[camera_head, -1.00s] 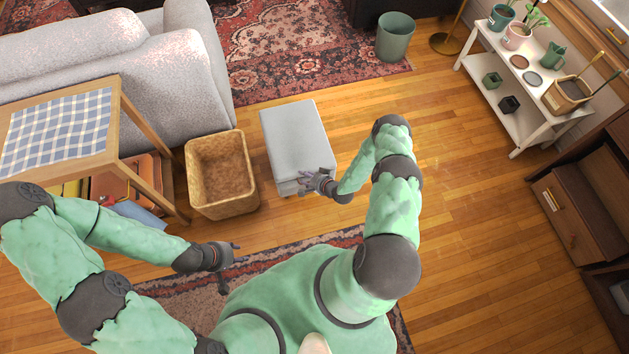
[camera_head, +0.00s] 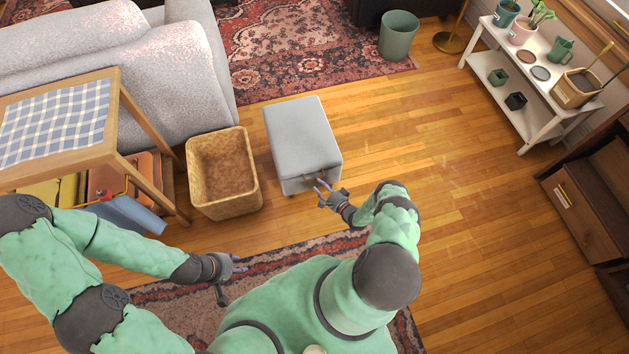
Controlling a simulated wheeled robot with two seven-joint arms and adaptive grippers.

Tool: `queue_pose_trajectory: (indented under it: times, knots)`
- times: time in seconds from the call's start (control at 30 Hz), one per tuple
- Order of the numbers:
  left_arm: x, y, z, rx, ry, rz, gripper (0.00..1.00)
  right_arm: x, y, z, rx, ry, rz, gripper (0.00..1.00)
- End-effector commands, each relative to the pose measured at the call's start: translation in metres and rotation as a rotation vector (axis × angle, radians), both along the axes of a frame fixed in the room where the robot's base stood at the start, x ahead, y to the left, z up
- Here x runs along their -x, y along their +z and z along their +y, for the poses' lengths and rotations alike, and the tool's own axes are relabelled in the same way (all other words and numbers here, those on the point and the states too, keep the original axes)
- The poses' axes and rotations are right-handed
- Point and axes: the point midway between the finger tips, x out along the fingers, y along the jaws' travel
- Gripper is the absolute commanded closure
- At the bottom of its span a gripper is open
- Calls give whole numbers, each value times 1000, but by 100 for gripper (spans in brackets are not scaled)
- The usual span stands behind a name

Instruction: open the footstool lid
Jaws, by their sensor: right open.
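The grey footstool (camera_head: 302,135) stands on the wood floor in the middle of the view. Its lid is down, and a small brownish handle or tab (camera_head: 308,176) shows on its near side. My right gripper (camera_head: 323,188) is open just in front of that near side, its fingers close to the handle; I cannot tell whether they touch it. My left gripper (camera_head: 238,264) hangs low over the patterned rug, away from the footstool; its fingers are small and I cannot tell if they are open or shut.
A wicker basket (camera_head: 223,209) stands just left of the footstool. A wooden side table (camera_head: 123,95) and grey sofa (camera_head: 180,75) are further left. A green bin (camera_head: 398,36) stands behind, and a white plant shelf (camera_head: 535,77) stands right. Floor right of the footstool is clear.

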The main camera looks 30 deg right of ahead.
Motion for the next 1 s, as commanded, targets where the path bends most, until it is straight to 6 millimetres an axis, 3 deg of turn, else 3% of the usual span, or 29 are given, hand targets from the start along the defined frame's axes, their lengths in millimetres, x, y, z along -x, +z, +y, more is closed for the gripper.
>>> queue_pose_trajectory:
  times: [0.3,0.7,0.73,0.87,1.0]
  knots:
    - [0,-13,0,0,0,0,60,-42,-9,7,1,1,0,59]
    - [0,-14,0,0,0,0,60,-49,-9,7,1,-2,1,59]
    - [0,-14,0,0,0,0,60,-49,-9,7,1,-2,1,62]
    - [0,-14,0,0,0,0,60,-49,-9,7,0,-1,1,99]
    - [0,-14,0,0,0,0,60,-49,-9,7,0,-1,1,100]
